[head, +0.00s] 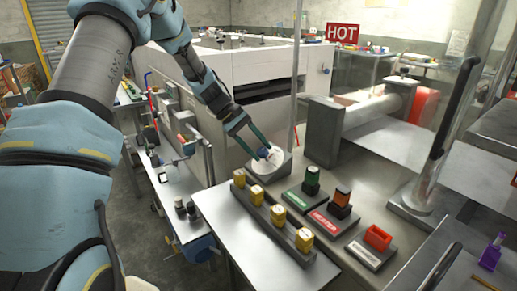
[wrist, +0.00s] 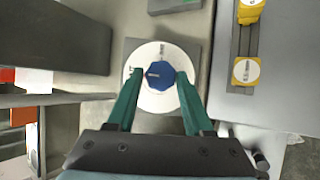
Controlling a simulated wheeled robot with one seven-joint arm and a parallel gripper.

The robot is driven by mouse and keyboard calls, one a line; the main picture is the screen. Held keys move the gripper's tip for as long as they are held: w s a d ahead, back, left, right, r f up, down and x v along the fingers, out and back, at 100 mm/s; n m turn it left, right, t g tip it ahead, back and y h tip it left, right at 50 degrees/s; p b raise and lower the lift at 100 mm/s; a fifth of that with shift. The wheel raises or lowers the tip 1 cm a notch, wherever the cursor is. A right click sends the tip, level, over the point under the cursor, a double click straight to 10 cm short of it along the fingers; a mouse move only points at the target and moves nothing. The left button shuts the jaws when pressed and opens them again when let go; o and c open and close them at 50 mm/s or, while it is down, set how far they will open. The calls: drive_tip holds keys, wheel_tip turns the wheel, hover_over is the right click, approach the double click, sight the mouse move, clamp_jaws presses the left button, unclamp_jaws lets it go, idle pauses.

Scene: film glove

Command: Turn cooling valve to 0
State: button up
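The cooling valve is a blue faceted knob (wrist: 160,75) on a round white dial (wrist: 158,103) with small dark markings. The markings are too small to read. In the head view the knob (head: 264,153) and the white dial (head: 266,166) sit on a grey base at the back corner of the metal bench. My gripper (wrist: 160,73) reaches over the dial with one green finger on each side of the knob. Narrow gaps show between the fingertips and the knob. The gripper also shows over the dial in the head view (head: 259,152).
A rail with several yellow-capped blocks (head: 278,215) stands in front of the dial. A thin upright post rises just behind the dial. A large grey roller housing (head: 322,130) stands close behind right.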

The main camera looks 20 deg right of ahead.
sight(258, 150)
drive_tip(key=o, duration=0.3)
drive_tip(key=shift+o, duration=0.2)
wheel_tip(258, 150, up, 10)
drive_tip(key=b, duration=0.2)
idle(0.5)
drive_tip(key=s+a+f+t+y, duration=0.2)
drive_tip(key=s+a, duration=0.2)
drive_tip(key=a, duration=0.8)
drive_tip(key=s+a+f+m+t+y, duration=0.1)
drive_tip(key=s+a+f+t+y, duration=0.1)
drive_tip(key=a, duration=1)
drive_tip(key=s+a+f+m+t+y, duration=0.1)
drive_tip(key=s+a, duration=0.5)
drive_tip(key=a, duration=0.6)
wheel_tip(258, 150, down, 3)
drive_tip(key=shift+r+t+y, duration=0.1)
drive_tip(key=shift+t+y, duration=0.7)
